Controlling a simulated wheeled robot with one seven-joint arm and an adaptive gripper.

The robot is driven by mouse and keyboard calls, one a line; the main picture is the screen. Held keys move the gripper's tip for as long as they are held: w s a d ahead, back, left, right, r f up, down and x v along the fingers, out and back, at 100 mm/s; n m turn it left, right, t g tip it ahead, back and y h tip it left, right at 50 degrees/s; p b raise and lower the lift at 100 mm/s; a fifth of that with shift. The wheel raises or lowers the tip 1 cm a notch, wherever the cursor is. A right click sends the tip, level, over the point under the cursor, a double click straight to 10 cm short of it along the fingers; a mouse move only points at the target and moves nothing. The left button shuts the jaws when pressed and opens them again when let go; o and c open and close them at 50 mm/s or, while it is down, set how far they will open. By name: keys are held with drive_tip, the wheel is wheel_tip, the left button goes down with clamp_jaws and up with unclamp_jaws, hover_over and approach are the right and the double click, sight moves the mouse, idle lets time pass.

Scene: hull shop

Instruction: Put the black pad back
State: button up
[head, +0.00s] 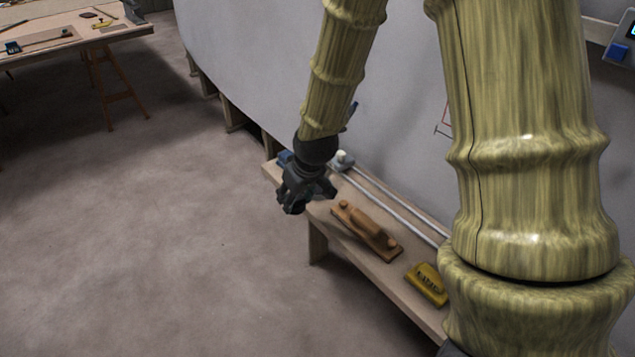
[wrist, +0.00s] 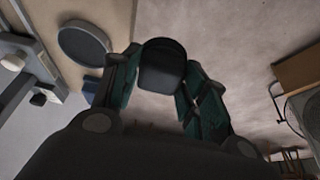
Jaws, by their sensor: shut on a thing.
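My gripper (head: 305,192) hangs near the far end of a low wooden bench (head: 330,232), at the bench's floor-side edge. In the wrist view my gripper (wrist: 160,88) is shut on a dark, rounded piece, the black pad (wrist: 162,62), held between the two fingertips. Floor shows behind the pad. A round dark grey disc (wrist: 83,42) with a raised rim lies on the bench beside the left finger. In the head view the pad cannot be told apart from the dark gripper.
On the bench are a wooden sanding block or plane (head: 366,229), a yellow block (head: 427,283) and long metal bars (head: 395,203) along the grey hull wall (head: 270,70). A blue item (head: 285,157) shows behind my gripper. Open floor (head: 150,230) lies left.

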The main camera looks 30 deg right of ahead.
drive_tip(key=w+d, duration=0.2)
drive_tip(key=d, duration=0.2)
drive_tip(key=w+d+f, duration=0.1)
drive_tip(key=w+d, duration=0.2)
drive_tip(key=d, duration=0.1)
drive_tip(key=w+d+b, duration=0.1)
drive_tip(key=w+d, duration=0.2)
drive_tip(key=d, duration=0.1)
drive_tip(key=shift+w+d+f, duration=0.1)
drive_tip(key=shift+w+f, duration=0.05)
drive_tip(key=shift+f, duration=0.15)
drive_tip(key=shift+d+f+b, duration=0.1)
drive_tip(key=shift+f+b, duration=0.5)
drive_tip(key=shift+f, duration=1.2)
drive_tip(key=o, duration=1.1)
drive_tip(key=shift+o, duration=0.2)
drive_tip(key=p+v, duration=0.2)
drive_tip(key=v, duration=1)
